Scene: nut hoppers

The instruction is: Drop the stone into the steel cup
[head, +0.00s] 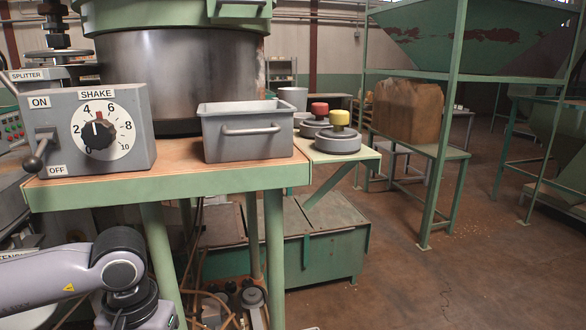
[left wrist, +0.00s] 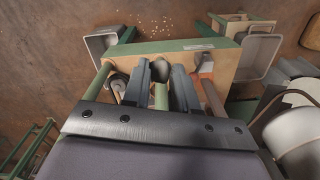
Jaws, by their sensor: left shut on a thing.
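My left gripper (left wrist: 160,72) shows in the left wrist view as two dark fingers, close together on a small dark grey lump (left wrist: 160,69), which I take for the stone. The fingers hide most of it. In the head view my left arm comes in at the bottom left, below the bench top, and its fingertips do not show. A grey cup-like vessel (head: 293,98) stands behind the metal tray in the head view, partly hidden; I cannot tell whether it is the steel cup. My right gripper is not in view.
A green-edged wooden bench (head: 180,180) carries a control box (head: 88,130) with a dial and a grey handled tray (head: 252,131). Red (head: 318,120) and yellow-knobbed (head: 338,135) round weights sit on a side shelf. Open floor (head: 430,280) lies to the right.

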